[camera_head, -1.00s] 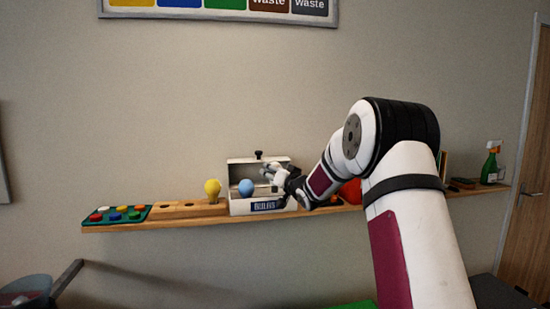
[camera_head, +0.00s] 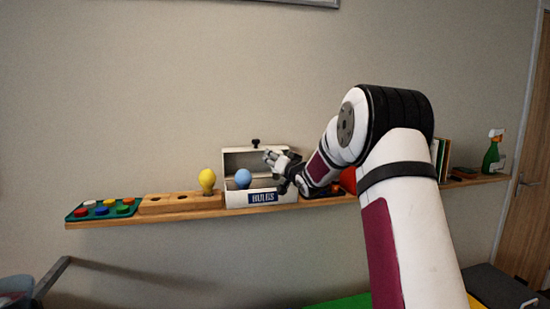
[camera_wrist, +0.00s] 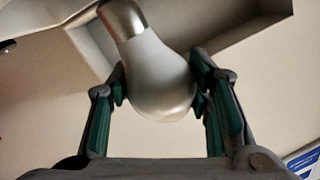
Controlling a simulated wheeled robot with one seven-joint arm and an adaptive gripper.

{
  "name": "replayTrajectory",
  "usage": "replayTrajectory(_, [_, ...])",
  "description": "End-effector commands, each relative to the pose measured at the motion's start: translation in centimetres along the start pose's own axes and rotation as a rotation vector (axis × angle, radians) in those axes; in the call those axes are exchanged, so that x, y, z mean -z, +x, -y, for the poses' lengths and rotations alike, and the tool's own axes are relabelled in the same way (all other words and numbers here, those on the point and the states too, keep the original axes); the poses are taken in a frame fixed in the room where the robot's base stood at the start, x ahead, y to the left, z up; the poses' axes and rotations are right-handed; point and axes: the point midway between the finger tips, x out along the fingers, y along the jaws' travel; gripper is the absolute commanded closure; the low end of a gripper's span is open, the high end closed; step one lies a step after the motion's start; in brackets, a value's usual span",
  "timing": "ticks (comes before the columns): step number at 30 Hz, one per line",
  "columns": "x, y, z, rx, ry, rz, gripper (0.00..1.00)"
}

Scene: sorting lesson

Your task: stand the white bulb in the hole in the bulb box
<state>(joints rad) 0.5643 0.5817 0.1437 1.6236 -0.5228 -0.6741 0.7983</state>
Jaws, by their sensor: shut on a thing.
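The white bulb (camera_wrist: 158,80) is between the two fingers of my gripper (camera_wrist: 160,95) in the wrist view. Its round glass end faces my palm and its metal base (camera_wrist: 122,18) points away, toward the upper left. In the head view my gripper (camera_head: 274,162) is at the right side of the bulb box (camera_head: 233,200), in front of the open lid; the bulb is too small there to make out surely. The hole is not clearly seen.
A yellow bulb (camera_head: 207,180) stands on the wooden block (camera_head: 160,204) left of the box. A green tray of coloured pieces (camera_head: 80,214) is farther left. A red thing (camera_head: 348,180), books (camera_head: 440,158) and a spray bottle (camera_head: 492,158) stand right on the narrow shelf (camera_head: 200,215).

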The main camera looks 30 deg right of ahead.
Motion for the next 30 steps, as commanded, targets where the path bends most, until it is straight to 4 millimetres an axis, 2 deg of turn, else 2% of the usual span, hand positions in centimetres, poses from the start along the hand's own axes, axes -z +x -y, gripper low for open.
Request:
replayTrajectory(12, [-2.4, 0.0, -1.2, 0.000, 0.000, 0.001, 0.70])
replayTrajectory(30, [-2.8, 0.0, -1.4, 0.000, 0.000, 0.000, 0.70])
